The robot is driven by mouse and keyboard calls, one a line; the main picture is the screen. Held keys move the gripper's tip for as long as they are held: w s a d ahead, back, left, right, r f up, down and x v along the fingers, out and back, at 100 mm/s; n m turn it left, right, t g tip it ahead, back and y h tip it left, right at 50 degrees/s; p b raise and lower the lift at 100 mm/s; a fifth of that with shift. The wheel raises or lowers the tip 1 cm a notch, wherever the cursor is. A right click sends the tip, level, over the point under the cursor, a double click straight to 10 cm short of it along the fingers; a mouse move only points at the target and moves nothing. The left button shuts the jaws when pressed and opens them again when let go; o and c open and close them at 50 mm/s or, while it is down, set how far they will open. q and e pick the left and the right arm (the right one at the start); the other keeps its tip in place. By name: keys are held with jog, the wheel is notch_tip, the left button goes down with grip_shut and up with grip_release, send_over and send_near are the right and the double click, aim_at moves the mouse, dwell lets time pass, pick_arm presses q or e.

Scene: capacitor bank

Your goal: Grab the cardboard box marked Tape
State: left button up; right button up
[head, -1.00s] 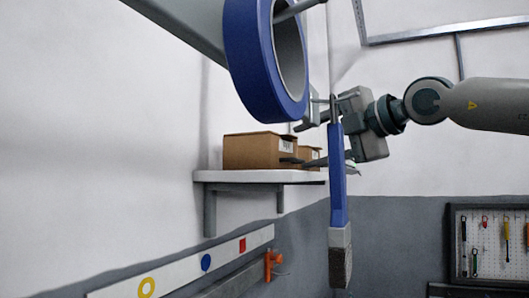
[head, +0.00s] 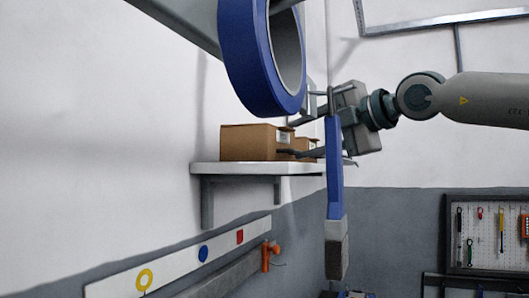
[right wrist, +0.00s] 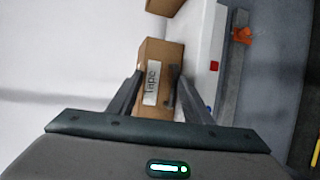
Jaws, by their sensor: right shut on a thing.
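The brown cardboard box marked Tape (right wrist: 158,70) lies between my right gripper's two fingers in the right wrist view, its white label facing the camera. In the head view I take it to be the nearer box (head: 248,143) on the shelf. My right gripper (head: 292,139) reaches in from the right, with fingertips at the box's label end. It is shut on the box; the exact finger contact is partly hidden. The box still appears to be on the shelf. My left gripper cannot be made out.
The white shelf (head: 215,170) also holds another brown box (head: 307,149) just beyond. A large blue tape ring (head: 245,60) and a blue-handled brush (head: 335,180) hang in front. A tool board (head: 485,235) is at the right.

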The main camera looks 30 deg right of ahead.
jog(key=shift+r, duration=0.1)
jog(key=shift+r+b, duration=0.45)
jog(key=shift+r, duration=0.25)
notch_tip(320, 180, up, 2)
jog(key=shift+b, duration=0.4)
jog(key=w+d+r, duration=0.2)
jog(key=d+r, duration=0.5)
jog(key=d, duration=0.4)
jog(key=shift+d+r+b, duration=0.2)
jog(key=shift+d+b, duration=0.1)
jog(key=shift+b, duration=0.15)
